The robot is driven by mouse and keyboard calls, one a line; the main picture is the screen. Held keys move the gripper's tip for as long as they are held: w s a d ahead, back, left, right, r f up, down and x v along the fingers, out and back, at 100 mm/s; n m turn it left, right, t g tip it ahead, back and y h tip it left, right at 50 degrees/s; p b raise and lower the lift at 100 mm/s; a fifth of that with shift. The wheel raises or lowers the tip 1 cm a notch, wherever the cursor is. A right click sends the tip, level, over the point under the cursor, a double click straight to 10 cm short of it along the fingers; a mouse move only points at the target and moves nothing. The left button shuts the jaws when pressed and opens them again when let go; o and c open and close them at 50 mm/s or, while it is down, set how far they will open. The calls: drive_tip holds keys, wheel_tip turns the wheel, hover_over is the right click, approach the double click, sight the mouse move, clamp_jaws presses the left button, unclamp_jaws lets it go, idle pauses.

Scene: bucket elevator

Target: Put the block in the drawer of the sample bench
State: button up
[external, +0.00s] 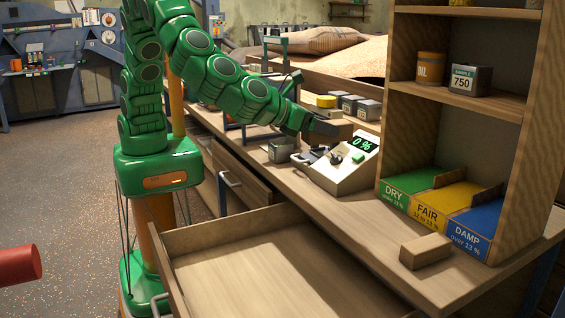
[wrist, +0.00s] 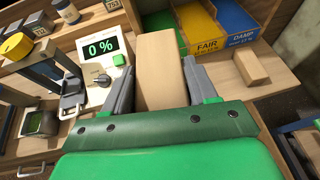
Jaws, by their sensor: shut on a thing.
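In the wrist view my gripper (wrist: 160,72) has its two grey fingers on either side of a pale wooden block (wrist: 161,88) and is shut on it. In the external view my gripper (external: 318,126) is above the bench, behind the moisture meter; the block partly shows beyond it (external: 338,128). A second, similar block (external: 425,250) lies on the bench top at the front right; it also shows in the wrist view (wrist: 252,67). The sample bench (external: 345,222) has a wide drawer (external: 215,228) pulled open at the front, and its visible floor is bare.
The moisture meter (external: 343,165) reads 0 %. A shelf unit (external: 455,103) with DRY, FAIR and DAMP trays stands at the right. A small cup (external: 281,151) stands left of the meter. Another drawer (external: 243,178) is partly open. A red cylinder (external: 20,265) juts in at lower left.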

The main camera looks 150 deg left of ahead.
drive_tip(key=w+d+m+t+h, duration=0.1)
drive_tip(key=w+d+m+t, duration=0.1)
drive_tip(key=d, duration=0.3)
drive_tip(key=w+d+m+t+h, duration=0.1)
drive_tip(key=w+d+m+t, duration=0.1)
drive_tip(key=d+m+t, duration=0.2)
drive_tip(key=shift+w+d+f+t+h, duration=0.3)
drive_tip(key=shift+d+f+t, duration=0.1)
drive_tip(key=shift+d, duration=0.3)
drive_tip(key=shift+s+d, duration=0.1)
drive_tip(key=m+h, duration=0.1)
hover_over(277, 298)
drive_tip(key=shift+f, duration=2)
drive_tip(key=shift+t, duration=0.5)
wheel_tip(277, 298, down, 40)
drive_tip(key=shift+d+r, duration=0.1)
drive_tip(key=shift+r, duration=0.05)
